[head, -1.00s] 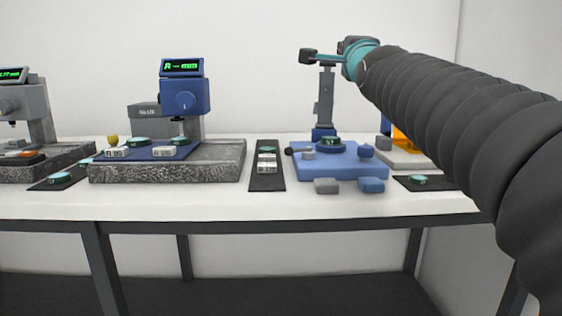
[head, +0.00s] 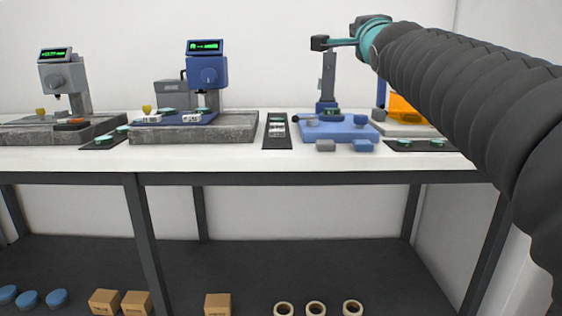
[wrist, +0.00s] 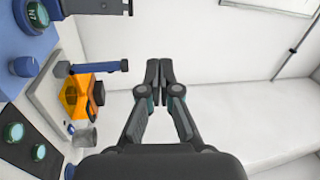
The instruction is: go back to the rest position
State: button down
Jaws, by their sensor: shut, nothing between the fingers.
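My gripper (wrist: 153,76) shows in the wrist view with its two fingertips together and nothing between them. It is in the air, apart from the bench and the instruments. In the head view my arm comes in from the right and reaches up and left, hiding part of the bench's right end. The gripper's fingers are not clear in the head view. The blue interferometer stand (head: 336,128) is on the white bench (head: 240,158), below and left of the arm's end. Its blue base also shows in the wrist view (wrist: 30,45).
An orange device (head: 403,108) stands at the bench's right end, also in the wrist view (wrist: 75,97). Blue (head: 206,72) and grey (head: 64,76) gauges with green displays stand left. A lower shelf (head: 255,265) holds boxes and rolls. The wall is on the right.

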jog(key=s+f+n+g, duration=0.1)
jog(key=f+n+g, duration=0.1)
jog(key=f, duration=0.6)
jog(key=s+f+n+g, duration=0.2)
jog(key=f+n+g, duration=0.1)
jog(key=f, duration=0.5)
jog(key=s+f+n+g, duration=0.1)
jog(key=f+n+g, duration=0.2)
jog(key=f+n, duration=0.2)
jog(key=shift+s+a+f, duration=0.1)
jog(key=shift+s+f, duration=0.1)
jog(key=shift+f, duration=0.65)
jog(key=shift+s+f, duration=0.15)
jog(key=shift+f, duration=0.7)
jog(key=s+f+n+g, duration=0.3)
jog(key=s+f, duration=0.8)
jog(key=s, duration=0.2)
jog(key=s+f+n+g+p, duration=0.1)
jog(key=s+f+n+g, duration=0.2)
jog(key=s+f, duration=0.8)
jog(key=shift+s+d+g, duration=0.3)
jog(key=shift+s+g, duration=0.1)
jog(key=shift+s, duration=1.4)
